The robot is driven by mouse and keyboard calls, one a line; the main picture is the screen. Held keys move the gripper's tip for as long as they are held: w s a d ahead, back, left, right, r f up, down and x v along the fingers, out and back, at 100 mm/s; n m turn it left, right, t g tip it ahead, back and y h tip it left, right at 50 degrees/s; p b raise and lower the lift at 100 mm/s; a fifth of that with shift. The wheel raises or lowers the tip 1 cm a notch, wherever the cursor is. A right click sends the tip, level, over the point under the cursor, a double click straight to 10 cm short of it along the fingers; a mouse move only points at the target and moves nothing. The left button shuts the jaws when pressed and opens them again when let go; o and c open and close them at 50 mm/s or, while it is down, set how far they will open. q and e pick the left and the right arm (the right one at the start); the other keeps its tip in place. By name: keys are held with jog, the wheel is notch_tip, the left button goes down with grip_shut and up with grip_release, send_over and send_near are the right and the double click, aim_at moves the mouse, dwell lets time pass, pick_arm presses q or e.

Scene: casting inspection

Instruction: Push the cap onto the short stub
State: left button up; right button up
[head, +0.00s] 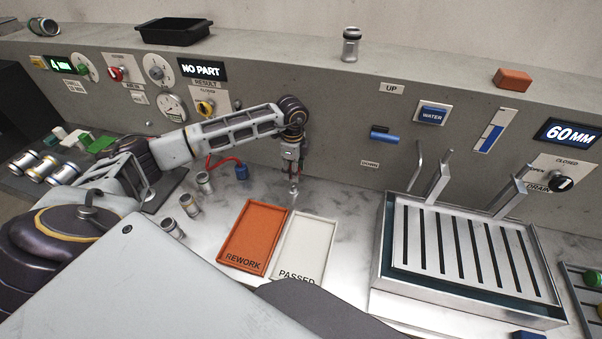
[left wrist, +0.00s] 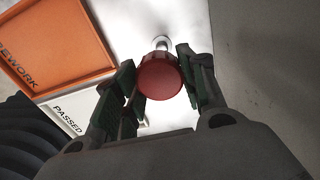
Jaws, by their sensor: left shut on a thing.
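The red cap (left wrist: 159,76) is between the green-padded fingers of my left gripper (left wrist: 155,85) in the left wrist view, and the gripper is shut on it. In the head view, my left gripper (head: 291,158) points down above the pale worktop, in front of the console; the cap cannot be made out there. The short stub, a small silver post (left wrist: 161,42), shows just beyond the cap in the left wrist view. It also shows under the gripper in the head view (head: 293,190). Whether the cap touches the stub I cannot tell. My right gripper is out of view.
An orange REWORK tray (head: 222,254) and a white PASSED tray (head: 327,232) lie in front of the gripper. A slotted metal drain basin (head: 401,235) stands right. Silver cylinders (head: 189,204) and a blue fitting (head: 241,172) on a red hose are left.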

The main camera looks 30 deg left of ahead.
aim_at(294, 187)
pick_arm(q)
jog(key=shift+w+a+n, duration=0.15)
jog(key=shift+w+n, duration=0.05)
jog(key=shift+n, duration=0.3)
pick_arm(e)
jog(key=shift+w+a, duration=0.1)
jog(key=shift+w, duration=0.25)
pick_arm(q)
jog(key=shift+f, duration=0.1)
jog(key=shift+f+b, duration=1.8)
jog(key=shift+f, duration=1)
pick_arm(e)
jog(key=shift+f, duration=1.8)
pick_arm(q)
jog(key=shift+f, duration=1.6)
jog(key=o, duration=1.1)
jog(key=shift+r, duration=0.15)
jog(key=shift+r, duration=5.85)
